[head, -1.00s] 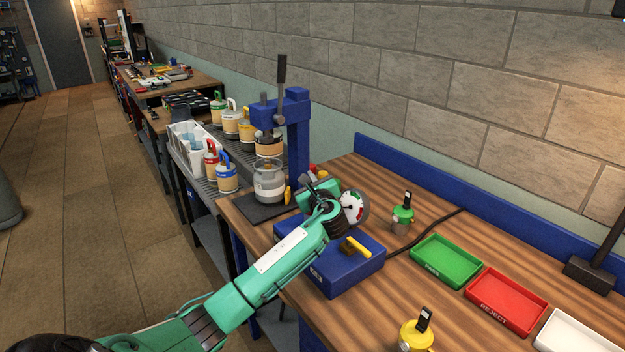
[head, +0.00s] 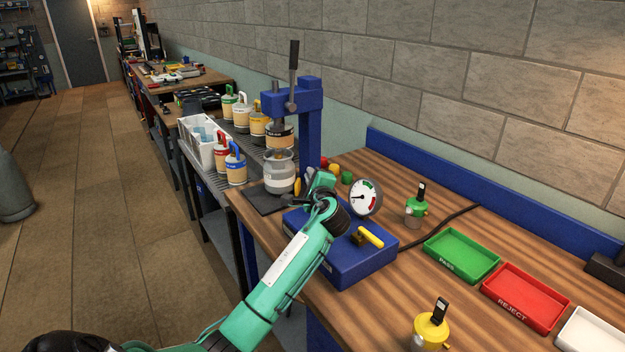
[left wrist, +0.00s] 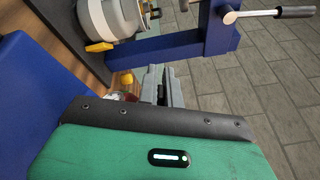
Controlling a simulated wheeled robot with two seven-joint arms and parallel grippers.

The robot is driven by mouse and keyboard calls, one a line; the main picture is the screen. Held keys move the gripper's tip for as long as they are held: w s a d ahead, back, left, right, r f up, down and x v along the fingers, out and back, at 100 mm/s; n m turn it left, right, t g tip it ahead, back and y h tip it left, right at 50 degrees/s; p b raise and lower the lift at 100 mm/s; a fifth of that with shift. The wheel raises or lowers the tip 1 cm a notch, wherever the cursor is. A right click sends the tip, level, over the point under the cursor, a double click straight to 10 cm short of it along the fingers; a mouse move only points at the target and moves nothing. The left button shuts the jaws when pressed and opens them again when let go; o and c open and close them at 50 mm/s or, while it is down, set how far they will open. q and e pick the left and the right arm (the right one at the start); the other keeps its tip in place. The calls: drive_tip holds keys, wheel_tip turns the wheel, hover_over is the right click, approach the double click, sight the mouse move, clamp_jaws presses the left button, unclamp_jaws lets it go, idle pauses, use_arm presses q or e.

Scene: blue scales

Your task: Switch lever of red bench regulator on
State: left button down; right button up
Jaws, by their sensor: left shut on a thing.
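My left gripper (head: 311,178) reaches over the back left of the blue test box (head: 345,262), beside the press. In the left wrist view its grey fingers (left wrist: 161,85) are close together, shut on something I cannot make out. No whole red regulator or lever of it is clear in view; the gripper and forearm cover that spot. A small red piece (head: 324,161) shows just behind the gripper, near yellow and green ones. The round gauge (head: 365,197) stands right of the gripper. My right gripper is not in view.
A green regulator (head: 416,211) and a yellow regulator (head: 431,331), both with black levers, stand on the bench. Green (head: 462,272) and red (head: 508,318) trays lie at right. The blue press (head: 310,140), with a grey cylinder (head: 279,182) under it, stands close behind left.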

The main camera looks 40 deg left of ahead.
use_arm(q)
drive_tip(key=shift+f+n, duration=0.25)
drive_tip(key=shift+n, duration=0.25)
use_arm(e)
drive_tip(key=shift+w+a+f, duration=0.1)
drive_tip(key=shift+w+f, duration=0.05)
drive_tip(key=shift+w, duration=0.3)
use_arm(q)
drive_tip(key=c, duration=1.6)
unclamp_jaws()
drive_tip(key=shift+o, duration=0.2)
drive_tip(key=shift+s, duration=0.1)
